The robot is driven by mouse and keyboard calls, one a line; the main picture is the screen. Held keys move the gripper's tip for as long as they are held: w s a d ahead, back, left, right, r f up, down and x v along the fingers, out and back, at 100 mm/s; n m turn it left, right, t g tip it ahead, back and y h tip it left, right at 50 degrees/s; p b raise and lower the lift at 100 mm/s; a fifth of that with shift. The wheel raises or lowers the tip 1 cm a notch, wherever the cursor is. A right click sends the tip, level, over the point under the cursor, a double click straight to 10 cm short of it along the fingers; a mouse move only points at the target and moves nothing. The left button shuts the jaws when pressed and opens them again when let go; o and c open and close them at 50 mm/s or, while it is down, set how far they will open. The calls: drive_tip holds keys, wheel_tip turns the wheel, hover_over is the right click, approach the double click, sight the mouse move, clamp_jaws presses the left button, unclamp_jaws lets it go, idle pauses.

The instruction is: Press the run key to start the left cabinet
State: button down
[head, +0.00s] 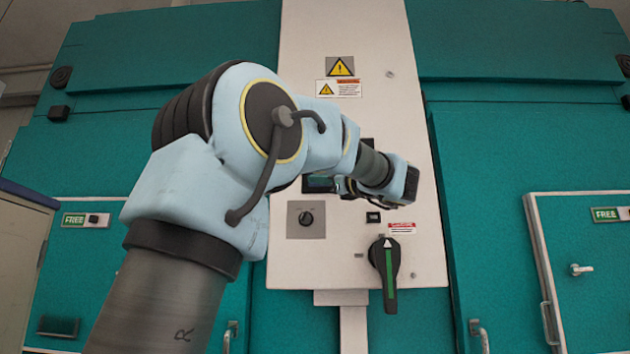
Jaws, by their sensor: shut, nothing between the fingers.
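The pale control panel (425,240) stands between two teal cabinets. The left cabinet (100,150) has a closed door with a FREE sign (86,220). A small dark display (318,184) shows on the panel, partly covered by my arm. I cannot make out the run key; my arm hides part of the panel around the display. My gripper (346,188) is small, shut and empty, partly hidden behind my wrist, in front of the panel beside the display. I cannot tell whether it touches the panel.
Below are a round knob on a grey plate (306,220), a small dark switch (373,217) and a big black rotary handle with a green stripe (385,265). The right cabinet (520,140) also has a FREE sign (606,214). A grey cabinet (20,270) stands at far left.

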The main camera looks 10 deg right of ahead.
drive_tip(key=shift+s, duration=0.1)
drive_tip(key=shift+s+a+b, duration=0.15)
drive_tip(key=shift+s+b, duration=0.3)
drive_tip(key=shift+s, duration=0.2)
drive_tip(key=s, duration=0.1)
drive_tip(key=s+b, duration=0.1)
drive_tip(key=s, duration=0.1)
drive_tip(key=s+a+b, duration=0.1)
drive_tip(key=s, duration=0.1)
idle(0.4)
drive_tip(key=shift+d, duration=0.1)
idle(0.5)
